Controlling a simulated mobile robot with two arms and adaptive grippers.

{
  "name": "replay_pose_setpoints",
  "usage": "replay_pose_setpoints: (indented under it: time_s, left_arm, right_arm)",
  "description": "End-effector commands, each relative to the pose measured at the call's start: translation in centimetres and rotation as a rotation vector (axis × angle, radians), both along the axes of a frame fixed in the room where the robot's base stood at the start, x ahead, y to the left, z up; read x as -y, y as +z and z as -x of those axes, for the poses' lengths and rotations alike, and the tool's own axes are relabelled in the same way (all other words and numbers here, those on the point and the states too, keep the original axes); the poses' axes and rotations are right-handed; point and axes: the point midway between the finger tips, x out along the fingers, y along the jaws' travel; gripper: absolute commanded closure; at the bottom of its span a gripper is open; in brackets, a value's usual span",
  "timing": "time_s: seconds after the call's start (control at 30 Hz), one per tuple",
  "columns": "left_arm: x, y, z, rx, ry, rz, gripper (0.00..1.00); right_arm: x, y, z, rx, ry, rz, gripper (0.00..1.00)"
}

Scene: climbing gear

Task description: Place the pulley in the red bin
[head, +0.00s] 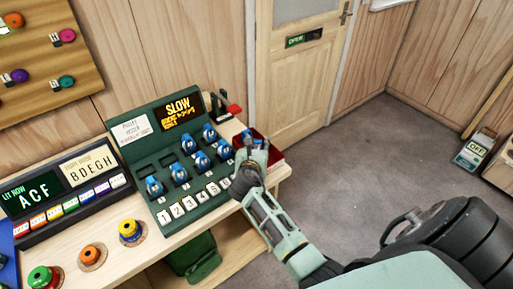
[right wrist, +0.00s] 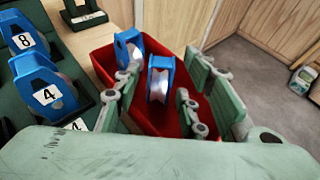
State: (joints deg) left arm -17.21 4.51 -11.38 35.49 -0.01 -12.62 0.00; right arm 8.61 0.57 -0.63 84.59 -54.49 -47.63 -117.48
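A red bin (head: 277,154) stands at the right end of the bench, partly hidden by my right gripper (head: 254,152). In the right wrist view the red bin (right wrist: 98,57) holds two blue pulleys with silver wheels. One pulley (right wrist: 160,82) is between my spread right fingers, with gaps on both sides. The other pulley (right wrist: 128,47) is at the bin's left side. My right gripper is open over the bin. More blue pulleys (head: 180,173) sit in the green rack (head: 195,210); two in the right wrist view bear labels 8 and 4. My left gripper is not in view.
A panel reading SLOW (head: 180,108) tops the rack. A lit-letter console (head: 65,185) and coloured knobs (head: 92,255) are to its left. A red-and-black device (head: 226,108) stands behind the bin.

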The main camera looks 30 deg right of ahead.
Motion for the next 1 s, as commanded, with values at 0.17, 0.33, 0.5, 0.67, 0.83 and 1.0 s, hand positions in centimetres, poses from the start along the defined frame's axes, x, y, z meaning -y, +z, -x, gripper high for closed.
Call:
replay_pose_setpoints:
  time_s: [0.17, 0.33, 0.5, 0.67, 0.83, 1.0]
  left_arm:
    - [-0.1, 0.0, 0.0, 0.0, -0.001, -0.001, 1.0]
    - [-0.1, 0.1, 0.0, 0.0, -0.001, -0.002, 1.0]
    - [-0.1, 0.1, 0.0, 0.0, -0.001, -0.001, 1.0]
    - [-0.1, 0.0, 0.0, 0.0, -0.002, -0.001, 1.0]
    - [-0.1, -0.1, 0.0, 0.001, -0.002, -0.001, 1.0]
    - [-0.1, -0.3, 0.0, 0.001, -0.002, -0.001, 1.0]
  right_arm:
    - [0.0, 0.0, 0.0, 0.0, 0.0, 0.0, 0.57]
    - [0.0, 0.3, 0.0, 0.001, 0.0, -0.001, 0.57]
    - [-1.1, 1.0, 1.2, 0.002, 0.001, 0.0, 0.57]
    - [-3.2, 2.2, 3.7, 0.001, 0.001, -0.003, 0.57]
    - [-5.3, 3.6, 6.2, 0.001, 0.0, -0.002, 0.57]
    - [-6.7, 4.6, 7.8, 0.002, 0.001, 0.0, 0.57]
